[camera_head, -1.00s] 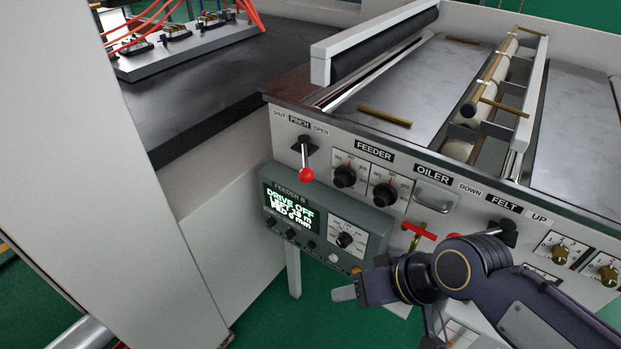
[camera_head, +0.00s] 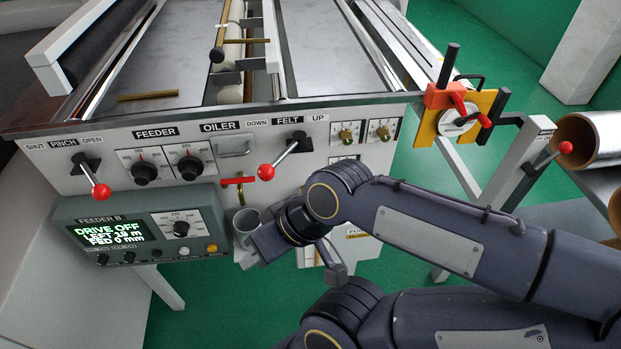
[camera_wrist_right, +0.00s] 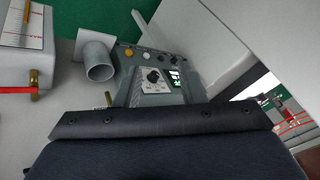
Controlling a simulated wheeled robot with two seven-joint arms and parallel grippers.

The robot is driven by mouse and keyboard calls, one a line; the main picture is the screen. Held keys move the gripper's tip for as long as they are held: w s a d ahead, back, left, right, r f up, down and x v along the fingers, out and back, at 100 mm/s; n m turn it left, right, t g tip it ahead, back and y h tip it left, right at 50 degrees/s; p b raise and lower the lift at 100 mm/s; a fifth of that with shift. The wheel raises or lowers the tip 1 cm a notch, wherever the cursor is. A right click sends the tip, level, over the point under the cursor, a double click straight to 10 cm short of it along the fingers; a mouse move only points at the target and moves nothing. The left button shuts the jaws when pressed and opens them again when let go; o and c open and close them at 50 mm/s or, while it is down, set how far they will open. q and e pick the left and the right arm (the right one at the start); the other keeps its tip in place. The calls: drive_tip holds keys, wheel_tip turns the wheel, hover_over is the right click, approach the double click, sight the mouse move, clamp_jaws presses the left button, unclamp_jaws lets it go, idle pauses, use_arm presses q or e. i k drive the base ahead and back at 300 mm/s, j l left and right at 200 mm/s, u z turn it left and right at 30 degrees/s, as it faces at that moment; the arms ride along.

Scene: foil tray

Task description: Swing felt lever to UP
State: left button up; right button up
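The felt lever shows in the head view as a silver rod with a red ball (camera_head: 265,171), on a black pivot (camera_head: 299,141) under the FELT label (camera_head: 287,121). It slants down and left from the pivot, toward the DOWN side; the UP label (camera_head: 318,118) is at the right. My right gripper (camera_head: 292,262) is below the lever, apart from the ball, with two finger parts spread and nothing seen between them. The right wrist view shows a dark gripper part across the bottom and no lever. My left gripper is out of view.
Left of the lever are a red-handled valve (camera_head: 238,181), the oiler handle (camera_head: 233,146) and the red-balled pinch lever (camera_head: 101,191). A grey display box (camera_head: 140,228) juts out at lower left. A grey cup-like tube (camera_head: 246,220) is beside the gripper. Knobs (camera_head: 347,133) sit right of the lever.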

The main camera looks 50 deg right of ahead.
sight(266, 172)
drive_tip(key=k+j+z, duration=0.1)
drive_tip(key=z, duration=1.35)
drive_tip(key=i, duration=0.2)
